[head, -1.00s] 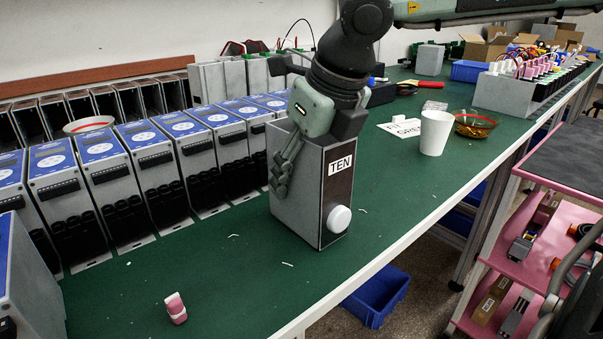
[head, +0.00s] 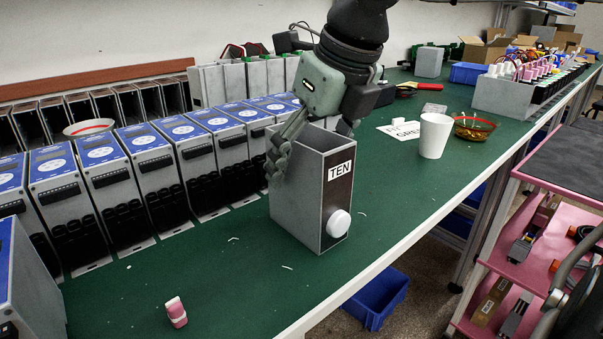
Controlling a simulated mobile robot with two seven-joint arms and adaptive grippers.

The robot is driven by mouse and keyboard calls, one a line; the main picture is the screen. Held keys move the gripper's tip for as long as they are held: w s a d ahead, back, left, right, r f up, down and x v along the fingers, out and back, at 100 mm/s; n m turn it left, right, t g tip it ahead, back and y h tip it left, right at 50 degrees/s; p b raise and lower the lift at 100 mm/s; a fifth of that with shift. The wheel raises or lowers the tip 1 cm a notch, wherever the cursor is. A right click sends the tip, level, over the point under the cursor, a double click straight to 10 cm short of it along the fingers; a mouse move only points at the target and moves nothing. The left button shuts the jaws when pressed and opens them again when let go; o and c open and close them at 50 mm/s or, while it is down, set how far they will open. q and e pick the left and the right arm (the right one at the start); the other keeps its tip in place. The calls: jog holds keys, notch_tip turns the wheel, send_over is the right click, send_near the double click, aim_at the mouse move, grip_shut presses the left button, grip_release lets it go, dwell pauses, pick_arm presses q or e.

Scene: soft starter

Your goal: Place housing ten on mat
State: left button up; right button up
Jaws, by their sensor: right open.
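Housing ten (head: 298,205) is a grey, open-topped box with a dark front bearing a white "TEN" label and a round white knob. It stands upright on the green surface (head: 215,285) that covers the bench. My right gripper (head: 308,138) is open at the top of the housing. One finger hangs along the housing's left side, and the other is near its upper back right edge. I cannot tell whether either finger touches it. My left gripper is not in view.
Blue-topped units (head: 143,165) stand in a row behind and left. A pink-and-white block (head: 176,312) lies near the front. A white cup (head: 434,135), an amber bowl (head: 474,127) and a printed card (head: 402,132) are to the right. The front left surface is mostly clear.

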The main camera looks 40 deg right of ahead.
jog(key=v, duration=0.8)
jog(key=shift+r, duration=0.25)
